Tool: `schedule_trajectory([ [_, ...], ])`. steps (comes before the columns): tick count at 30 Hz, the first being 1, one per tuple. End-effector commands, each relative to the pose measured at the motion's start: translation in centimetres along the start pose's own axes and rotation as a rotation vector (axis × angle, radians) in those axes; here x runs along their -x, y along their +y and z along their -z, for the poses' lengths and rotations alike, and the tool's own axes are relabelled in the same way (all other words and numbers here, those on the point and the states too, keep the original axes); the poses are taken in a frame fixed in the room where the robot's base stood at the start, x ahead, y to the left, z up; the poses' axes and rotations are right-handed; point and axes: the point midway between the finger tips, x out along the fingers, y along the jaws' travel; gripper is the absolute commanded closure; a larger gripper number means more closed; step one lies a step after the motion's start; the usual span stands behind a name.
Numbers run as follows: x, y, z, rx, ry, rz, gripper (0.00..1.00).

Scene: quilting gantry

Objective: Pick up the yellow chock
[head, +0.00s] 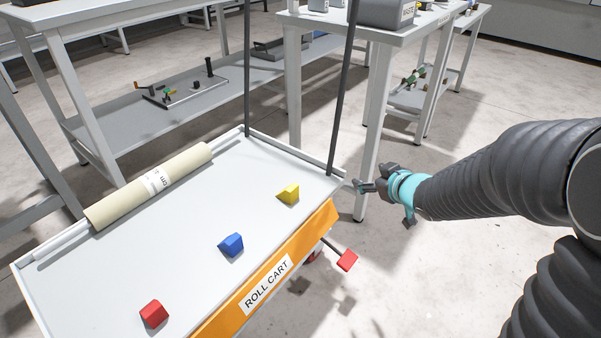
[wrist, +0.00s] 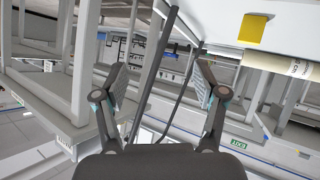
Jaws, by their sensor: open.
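The yellow chock (head: 288,193) is a small wedge on the grey top of the roll cart (head: 190,250), near its right end in the head view. In the wrist view the yellow chock (wrist: 252,29) shows at the top right, outside the space between the fingers. My gripper (head: 366,186) is beyond the cart's right edge, apart from the chock and to its right. In the wrist view my gripper (wrist: 160,85) has its fingers spread with nothing between them.
A blue chock (head: 231,245) and a red chock (head: 153,314) also sit on the cart. A cream roll (head: 150,186) lies along its far side. Dark upright posts (head: 342,90) rise at the cart's far end. A red pedal (head: 347,260) sticks out below the orange edge.

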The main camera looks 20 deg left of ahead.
Motion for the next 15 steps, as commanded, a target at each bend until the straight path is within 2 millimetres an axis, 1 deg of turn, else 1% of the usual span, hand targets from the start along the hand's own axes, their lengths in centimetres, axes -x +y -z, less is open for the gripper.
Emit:
schedule_trajectory([
  [1, -1.4, -1.6, -0.2, 0.007, 0.025, 0.078, 0.29],
  [3, -2.8, -4.0, -0.3, 0.013, 0.068, 0.184, 0.29],
  [6, -4.0, -7.1, -0.7, 0.008, 0.117, 0.319, 0.29],
  [7, -4.2, -7.9, -0.7, 0.006, 0.129, 0.354, 0.29],
  [10, -4.6, -9.8, -1.0, -0.004, 0.159, 0.442, 0.29],
  [15, -5.1, -11.5, -1.2, -0.014, 0.180, 0.505, 0.29],
])
